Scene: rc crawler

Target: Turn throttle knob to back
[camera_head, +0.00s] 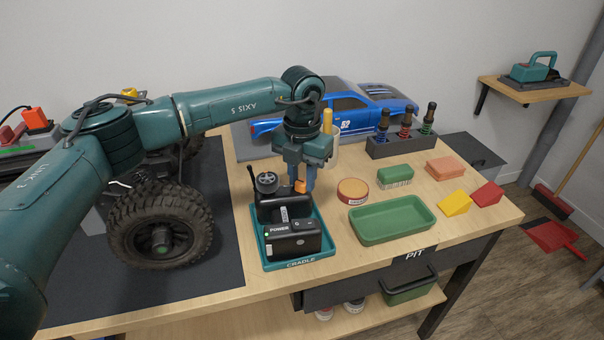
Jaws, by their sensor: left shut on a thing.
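A black radio transmitter (270,210) stands in the teal cradle tray (262,257). Its black wheel (266,182) sits at the upper left. A small orange knob (300,186) shows at its right side, between my left gripper's fingers. I take it for the throttle knob. My left gripper (301,182) points down from above, shut on this knob. The fingers hide part of the knob, and which way it is turned cannot be told. A black box marked POWER (293,240) with a green light is in the front of the tray. My right gripper is not in view.
A blue car body (350,103) is behind. A large wheel (160,225) of the crawler stands on the dark mat at left, under my arm.

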